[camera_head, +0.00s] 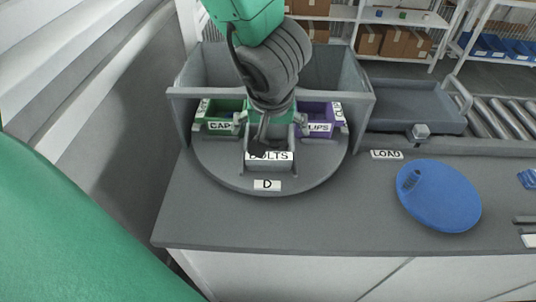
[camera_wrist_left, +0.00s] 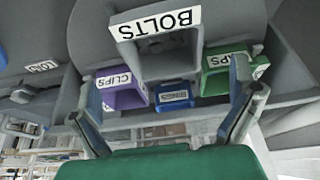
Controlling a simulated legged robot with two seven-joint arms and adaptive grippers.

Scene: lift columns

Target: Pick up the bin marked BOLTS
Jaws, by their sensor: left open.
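The grey bin marked BOLTS (camera_head: 269,174) sits at the front of a round grey turntable (camera_head: 222,176). Its white label faces forward, and my gripper covers part of the bin's top in the head view. In the left wrist view the BOLTS bin (camera_wrist_left: 170,62) is upside down, with its label at the top. My left gripper (camera_head: 268,136) points down over the bin. In the left wrist view its fingers (camera_wrist_left: 168,100) are spread wide with nothing between the tips. I cannot tell whether they touch the bin. My right gripper is out of view.
A green CAPS bin (camera_head: 219,127) and a purple CLIPS bin (camera_head: 317,130) flank it; a blue bin (camera_wrist_left: 174,92) shows behind. Grey walls (camera_head: 182,105) enclose the turntable's back and sides. A blue disc (camera_head: 440,205) lies on the right counter. A grey tray (camera_head: 405,98) stands beyond.

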